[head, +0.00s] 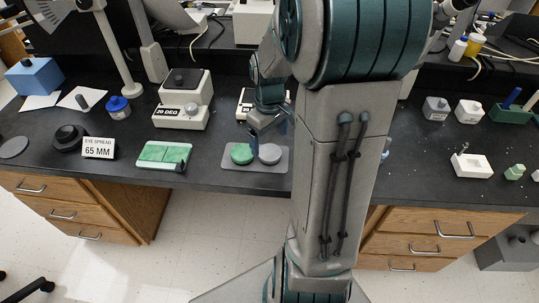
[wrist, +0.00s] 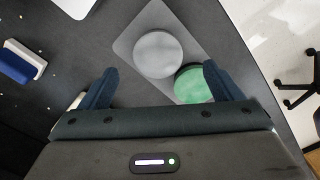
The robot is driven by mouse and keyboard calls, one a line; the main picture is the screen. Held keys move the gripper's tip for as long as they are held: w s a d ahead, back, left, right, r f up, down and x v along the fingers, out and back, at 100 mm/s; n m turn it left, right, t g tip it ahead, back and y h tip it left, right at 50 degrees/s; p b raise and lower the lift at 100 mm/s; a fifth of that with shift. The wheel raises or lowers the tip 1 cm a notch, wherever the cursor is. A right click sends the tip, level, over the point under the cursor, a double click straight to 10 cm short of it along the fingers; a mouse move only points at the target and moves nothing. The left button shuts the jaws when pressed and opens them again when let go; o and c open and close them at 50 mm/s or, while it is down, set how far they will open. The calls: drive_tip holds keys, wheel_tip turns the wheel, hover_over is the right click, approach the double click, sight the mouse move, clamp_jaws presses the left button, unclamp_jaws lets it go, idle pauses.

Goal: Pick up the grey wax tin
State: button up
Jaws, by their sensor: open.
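The grey wax tin (head: 270,153) is a round, flat-topped disc at the right of a grey mat (head: 231,165) near the counter's front edge. In the wrist view the grey tin (wrist: 158,54) lies ahead of and between my open fingers. A green tin (head: 241,153) sits beside it on the mat; in the wrist view the green tin (wrist: 192,84) is partly covered by the right finger. My gripper (wrist: 158,88) is open and empty, over the mat. In the head view my gripper (head: 268,130) is small and partly hidden by my arm.
A green-topped tray (head: 163,154) and a white device marked 20 DEG (head: 183,101) stand left of the mat. A white box with an instrument (head: 471,165) is at the right. In the wrist view a blue-and-white block (wrist: 20,64) lies left. Bare dark counter surrounds the mat.

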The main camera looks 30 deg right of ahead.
sight(270, 152)
drive_tip(key=shift+d+f+b, duration=0.1)
drive_tip(key=shift+f+b, duration=0.3)
drive_tip(key=shift+f, duration=2.35)
drive_tip(key=c, duration=1.1)
